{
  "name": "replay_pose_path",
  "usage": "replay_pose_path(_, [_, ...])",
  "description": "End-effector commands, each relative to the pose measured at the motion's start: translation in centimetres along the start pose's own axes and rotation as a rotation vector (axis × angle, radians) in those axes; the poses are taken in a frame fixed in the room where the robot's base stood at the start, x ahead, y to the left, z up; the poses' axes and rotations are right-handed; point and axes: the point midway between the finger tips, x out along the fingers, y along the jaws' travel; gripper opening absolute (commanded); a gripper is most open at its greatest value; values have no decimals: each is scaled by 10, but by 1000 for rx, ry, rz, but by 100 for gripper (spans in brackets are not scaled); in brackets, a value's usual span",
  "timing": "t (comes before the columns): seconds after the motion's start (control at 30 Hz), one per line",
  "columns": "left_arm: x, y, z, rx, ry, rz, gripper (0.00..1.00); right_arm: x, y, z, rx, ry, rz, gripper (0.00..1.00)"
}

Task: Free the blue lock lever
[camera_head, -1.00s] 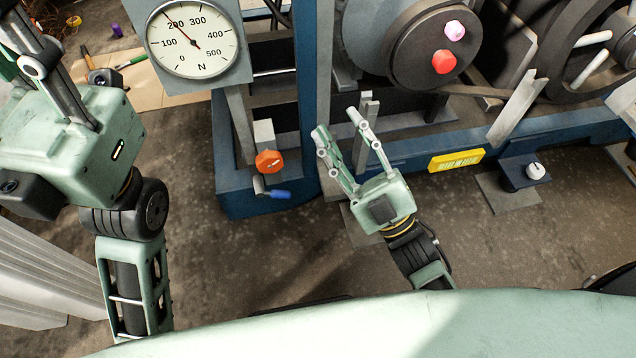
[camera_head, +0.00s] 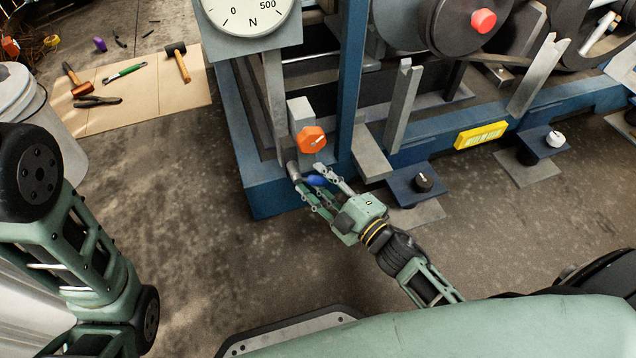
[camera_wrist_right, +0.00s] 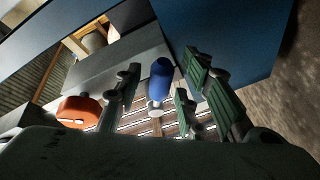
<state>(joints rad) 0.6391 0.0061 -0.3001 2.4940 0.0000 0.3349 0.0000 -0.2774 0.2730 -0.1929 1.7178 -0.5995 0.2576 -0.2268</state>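The blue lock lever (camera_head: 316,180) is a small blue handle low on the blue frame, just below an orange knob (camera_head: 311,140). My right gripper (camera_head: 306,170) is open, with its two fingers around the lever. In the right wrist view the lever (camera_wrist_right: 162,78) stands between the fingers of the right gripper (camera_wrist_right: 163,84), with gaps visible on both sides. The orange knob (camera_wrist_right: 79,111) shows to its left there. The lever's mount is partly hidden by the fingers in the head view. My left gripper is out of view; only links of my left arm show.
A gauge (camera_head: 250,12) is above the knob. A black knob (camera_head: 423,182), a yellow label (camera_head: 481,135) and a white knob (camera_head: 555,139) are to the right. Tools lie on cardboard (camera_head: 150,88) at the left. The floor in front of the frame is clear.

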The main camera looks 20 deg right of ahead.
Motion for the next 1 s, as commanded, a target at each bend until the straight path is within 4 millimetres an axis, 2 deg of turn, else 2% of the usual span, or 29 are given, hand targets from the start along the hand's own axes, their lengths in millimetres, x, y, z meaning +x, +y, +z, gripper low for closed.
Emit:
replay_pose_path(0.33, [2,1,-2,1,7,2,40,5,0,0,1,-1,-1,35])
replay_pose_path(0.73, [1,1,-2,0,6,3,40,5,0,0,2,0,0,0])
replay_pose_path(1.0, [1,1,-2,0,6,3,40,5,0,0,2,0,1,0])
